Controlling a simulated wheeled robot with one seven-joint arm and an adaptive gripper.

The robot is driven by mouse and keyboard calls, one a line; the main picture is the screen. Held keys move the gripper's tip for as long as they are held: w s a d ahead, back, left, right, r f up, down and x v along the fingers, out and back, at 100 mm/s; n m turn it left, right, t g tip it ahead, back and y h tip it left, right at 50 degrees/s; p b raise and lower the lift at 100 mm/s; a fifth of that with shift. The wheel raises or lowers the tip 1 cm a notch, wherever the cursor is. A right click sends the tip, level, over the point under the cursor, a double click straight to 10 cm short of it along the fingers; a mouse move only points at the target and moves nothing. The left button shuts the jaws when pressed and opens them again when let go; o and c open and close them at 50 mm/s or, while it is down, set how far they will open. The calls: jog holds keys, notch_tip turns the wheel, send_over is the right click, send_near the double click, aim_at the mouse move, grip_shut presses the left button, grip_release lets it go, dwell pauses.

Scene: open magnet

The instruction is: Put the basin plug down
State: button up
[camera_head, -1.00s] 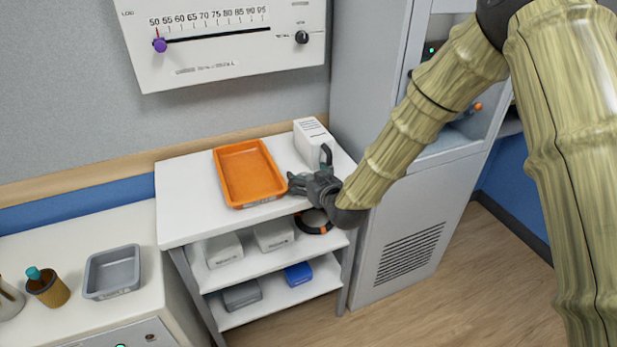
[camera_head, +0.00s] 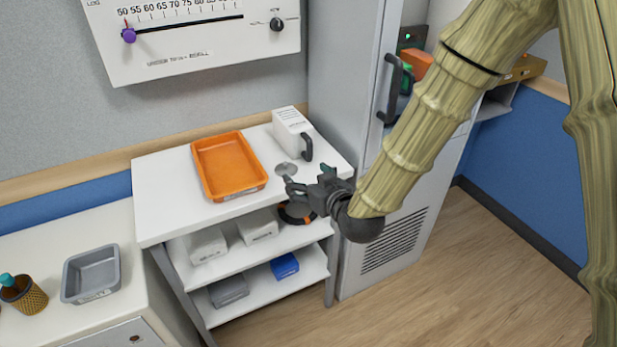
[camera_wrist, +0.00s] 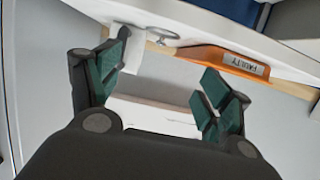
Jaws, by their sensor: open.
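The basin plug appears to be the small grey disc (camera_head: 287,169) lying flat on the white top of the shelf unit, between the orange tray and the white device. It also shows in the wrist view (camera_wrist: 157,33), near the top. My gripper (camera_head: 301,185) is open and empty at the front edge of the top, just in front of the disc and apart from it. In the wrist view my gripper's green-padded fingers (camera_wrist: 163,76) are spread wide with nothing between them.
The orange tray (camera_head: 204,186) stands left of the disc; the wrist view shows its label, FAULTY (camera_wrist: 243,64). A white device (camera_head: 290,128) with a black handle stands behind the disc. A tall grey cabinet (camera_head: 345,100) stands at the right. Lower shelves hold several boxes (camera_head: 258,226).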

jog(key=shift+s+d+r, duration=0.1)
jog(key=shift+s, duration=0.05)
